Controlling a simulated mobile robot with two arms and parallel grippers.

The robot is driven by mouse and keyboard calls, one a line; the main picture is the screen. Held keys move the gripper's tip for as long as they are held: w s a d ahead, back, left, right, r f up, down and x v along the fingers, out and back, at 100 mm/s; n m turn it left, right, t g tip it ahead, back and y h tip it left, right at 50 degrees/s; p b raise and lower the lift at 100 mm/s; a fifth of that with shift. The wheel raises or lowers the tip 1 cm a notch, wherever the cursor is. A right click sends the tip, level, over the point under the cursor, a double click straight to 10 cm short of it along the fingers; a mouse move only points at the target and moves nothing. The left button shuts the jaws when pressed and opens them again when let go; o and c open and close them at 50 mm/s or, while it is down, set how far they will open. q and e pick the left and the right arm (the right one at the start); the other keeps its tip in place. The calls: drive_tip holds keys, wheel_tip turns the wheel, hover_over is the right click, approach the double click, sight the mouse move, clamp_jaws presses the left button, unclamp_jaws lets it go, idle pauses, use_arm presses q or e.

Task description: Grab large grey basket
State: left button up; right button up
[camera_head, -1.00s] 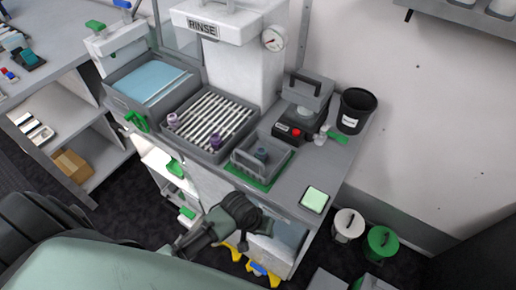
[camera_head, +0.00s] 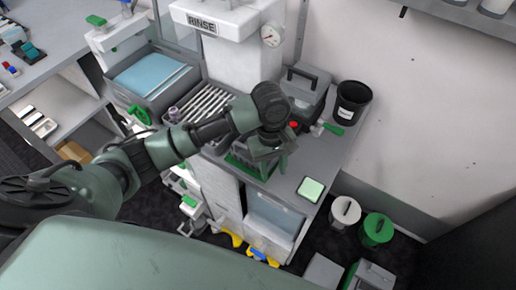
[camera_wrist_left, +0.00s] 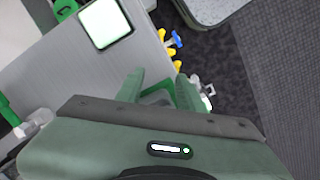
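My left gripper (camera_head: 258,162) hangs over the front of the rinse counter, fingers pointing down at the spot of the grey basket with a raised handle. The arm and gripper cover nearly all of that basket in the head view. The green mat (camera_head: 246,171) under it shows below the gripper. In the left wrist view the two green fingers (camera_wrist_left: 158,88) stand apart, with a green-edged patch between them. I cannot tell whether they touch the basket. My right gripper is in neither view.
A grey bin with blue contents (camera_head: 150,78) and a rack of white bars (camera_head: 205,103) lie to the left. A grey lidded case (camera_head: 308,88) and black bucket (camera_head: 352,103) stand behind to the right. A green-topped square device (camera_head: 310,189) sits near the right front edge.

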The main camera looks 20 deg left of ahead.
use_arm(q)
drive_tip(key=w+a+r+n+g+y, duration=0.1)
drive_tip(key=w+a+r+n+y, duration=0.1)
drive_tip(key=w+a+r+n, duration=0.4)
drive_tip(key=shift+n, duration=0.6)
drive_tip(key=s+a+f, duration=0.1)
drive_tip(key=s+f+p, duration=0.1)
drive_tip(key=f, duration=0.1)
drive_tip(key=s+a+f+p, duration=0.1)
drive_tip(key=shift+s+a+f, duration=0.15)
drive_tip(key=shift+s+a, duration=0.05)
drive_tip(key=shift+a, duration=0.15)
drive_tip(key=shift+f+p, duration=0.3)
drive_tip(key=shift+f, duration=0.25)
clamp_jaws()
